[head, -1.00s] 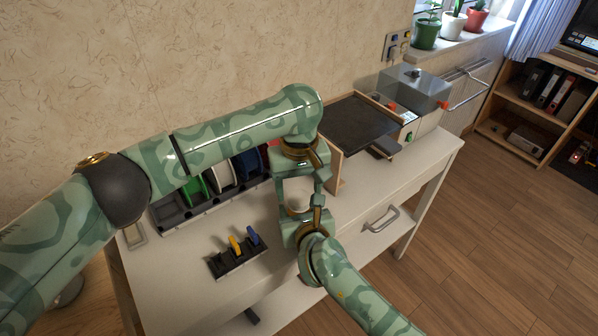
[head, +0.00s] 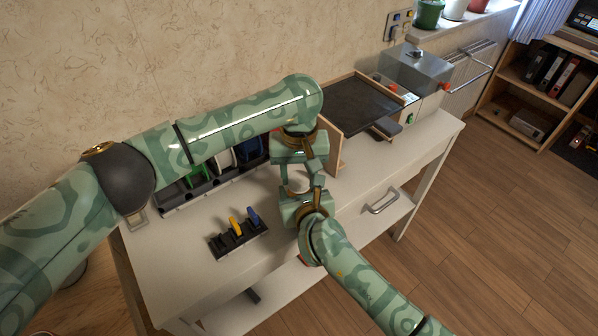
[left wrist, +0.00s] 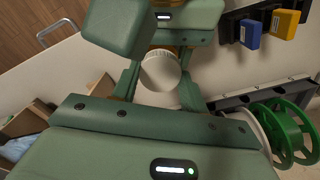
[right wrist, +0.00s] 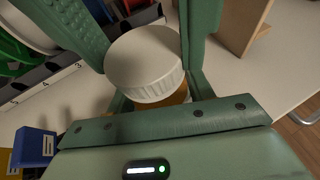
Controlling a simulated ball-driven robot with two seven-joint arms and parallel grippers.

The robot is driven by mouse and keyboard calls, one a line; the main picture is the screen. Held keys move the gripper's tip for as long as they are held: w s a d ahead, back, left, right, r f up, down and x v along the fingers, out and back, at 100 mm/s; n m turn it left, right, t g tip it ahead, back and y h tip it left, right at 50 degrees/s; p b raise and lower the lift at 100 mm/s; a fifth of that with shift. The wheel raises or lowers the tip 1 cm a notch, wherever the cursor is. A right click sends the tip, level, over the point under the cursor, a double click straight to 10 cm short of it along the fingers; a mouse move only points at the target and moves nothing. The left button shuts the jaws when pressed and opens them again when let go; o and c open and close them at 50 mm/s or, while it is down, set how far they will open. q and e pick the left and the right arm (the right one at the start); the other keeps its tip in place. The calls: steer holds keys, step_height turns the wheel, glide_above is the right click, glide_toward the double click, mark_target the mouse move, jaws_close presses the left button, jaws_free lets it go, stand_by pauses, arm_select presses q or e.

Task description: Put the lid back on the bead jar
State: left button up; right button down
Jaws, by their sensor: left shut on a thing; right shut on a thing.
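A white lid with a ribbed rim (right wrist: 145,65) sits over an amber jar body (right wrist: 177,97) in the right wrist view. Lid and jar look in line, but I cannot tell whether the lid is seated. The white lid also shows between the fingers in the left wrist view (left wrist: 160,74), where the jar is hidden behind it. My left gripper (head: 299,178) is shut on the lid. My right gripper (head: 302,193) is shut on the jar from the opposite, near side. Both grippers meet above the bench, and in the head view they hide most of the jar.
A dark rack with yellow and blue pieces (head: 238,240) stands on the white bench (head: 185,278). A rack of colored spools (head: 203,182) is behind my left arm. A wood-edged dark tray (head: 358,104) and a grey machine (head: 415,75) are at right. The bench front is clear.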

arm_select(q)
steer(key=m, duration=0.4)
steer(key=o, duration=1.1)
steer(key=shift+r, duration=2.3)
steer(key=shift+c, duration=0.4)
